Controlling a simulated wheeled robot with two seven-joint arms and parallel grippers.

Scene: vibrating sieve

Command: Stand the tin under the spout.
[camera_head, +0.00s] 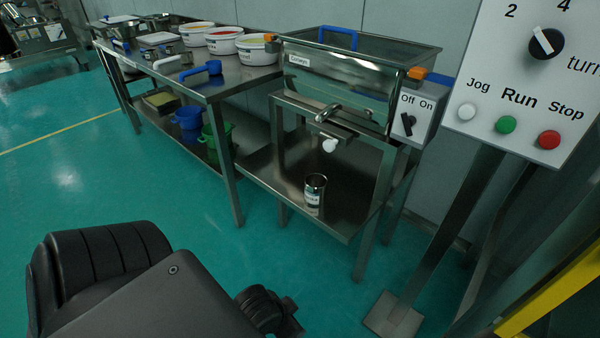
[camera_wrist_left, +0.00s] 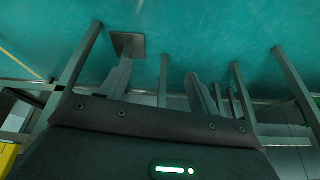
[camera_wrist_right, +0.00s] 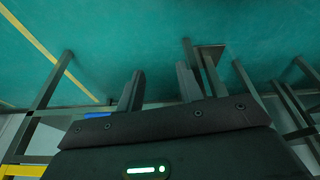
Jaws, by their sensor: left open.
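The tin (camera_head: 314,192), a small metal can with a white label, stands upright on the low metal shelf below the sieve. The spout (camera_head: 329,145), with a white end, juts from the front of the sieve (camera_head: 345,85). In the head view the tin appears below the spout and slightly left of it; I cannot tell whether it is directly underneath. My left gripper (camera_wrist_left: 160,70) is open and empty in the left wrist view. My right gripper (camera_wrist_right: 160,72) shows its fingers apart and empty in the right wrist view. Neither is near the tin.
A steel bench (camera_head: 215,92) with white tubs (camera_head: 257,50) stands left of the sieve. Blue (camera_head: 187,117) and green (camera_head: 217,133) jugs sit on its lower shelf. A control panel (camera_head: 525,75) stands at the right. The green floor (camera_head: 140,180) in front is clear.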

